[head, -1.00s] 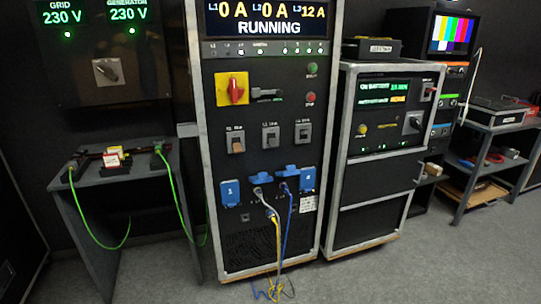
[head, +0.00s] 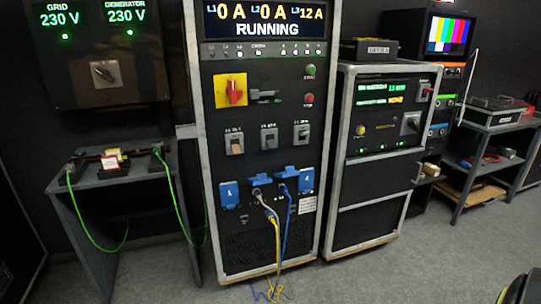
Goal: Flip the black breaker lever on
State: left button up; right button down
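Three breakers sit in a row on the front of the tall middle rack. The left breaker (head: 234,142) has a tan lever, the middle breaker (head: 269,137) a grey one, and the right breaker (head: 302,133) a dark one that looks black. The levers are too small to tell their positions surely. The display (head: 266,20) above reads L1 0 A, L2 0 A, L3 12 A and RUNNING. Neither gripper shows clearly. A dark rounded shape (head: 522,289) at the bottom right corner may be part of my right arm; no fingertips show.
A red rotary switch on a yellow plate (head: 231,91) is above the breakers. Blue sockets (head: 260,179) below hold cables hanging to the floor. A grey table (head: 140,169) stands left, a lower rack (head: 372,218) right. The floor in front is mostly clear.

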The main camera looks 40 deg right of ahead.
aim_at(270, 143)
jog(key=i, duration=0.65)
jog(key=z, duration=0.75)
